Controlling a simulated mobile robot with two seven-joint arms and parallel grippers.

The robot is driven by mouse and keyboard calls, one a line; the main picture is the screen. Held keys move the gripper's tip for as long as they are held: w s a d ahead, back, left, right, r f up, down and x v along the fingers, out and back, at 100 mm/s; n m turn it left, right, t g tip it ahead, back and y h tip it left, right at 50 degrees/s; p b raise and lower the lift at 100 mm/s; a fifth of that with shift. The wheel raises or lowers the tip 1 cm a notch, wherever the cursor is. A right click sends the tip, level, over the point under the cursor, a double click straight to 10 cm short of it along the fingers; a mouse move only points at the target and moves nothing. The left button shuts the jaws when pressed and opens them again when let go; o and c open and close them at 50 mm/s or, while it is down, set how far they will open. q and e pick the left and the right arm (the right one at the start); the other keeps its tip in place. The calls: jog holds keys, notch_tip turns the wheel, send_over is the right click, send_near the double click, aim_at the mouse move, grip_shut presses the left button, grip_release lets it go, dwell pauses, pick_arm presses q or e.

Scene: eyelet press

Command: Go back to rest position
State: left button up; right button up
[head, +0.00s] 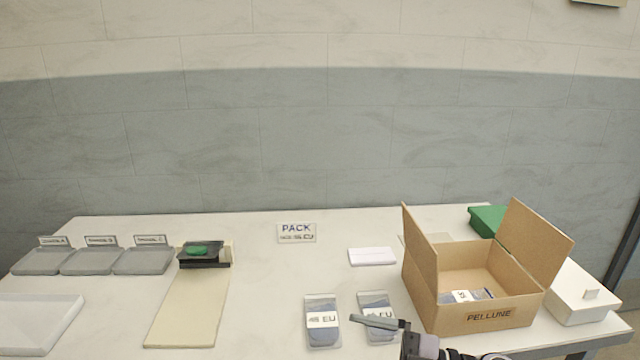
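My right gripper (380,322) comes in from the bottom right, in front of the cardboard box (487,319). Its grey finger part points left and covers part of a clear packet (377,300) with a white label. I cannot tell whether its fingers are open or shut, and I see nothing held in it. Another packet labelled EU (322,335) lies to its left, apart from it. My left gripper is not in view. The box has its flaps open, and a labelled packet (468,296) lies inside.
Three grey trays (42,262) stand at the left. A press (204,254) with a green top sits behind a beige board (187,310). A PACK sign (296,232), a white pad (372,256), a green box (487,220) and a white box (580,296) share the table. The table's centre is clear.

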jog(key=s+d+f+m+t+h+p, duration=0.35)
jog(key=d+f+m+t+h, duration=0.6)
jog(key=m, duration=0.75)
jog(key=s+d+f+m+g+h, duration=0.3)
jog(key=s+f+h, duration=0.3)
jog(key=s, duration=0.6)
notch_tip(320, 180, down, 2)
jog(key=shift+s+d+f+m, duration=0.2)
jog(key=shift+d+m, duration=0.1)
jog(key=shift+d, duration=0.4)
jog(key=shift+g, duration=0.25)
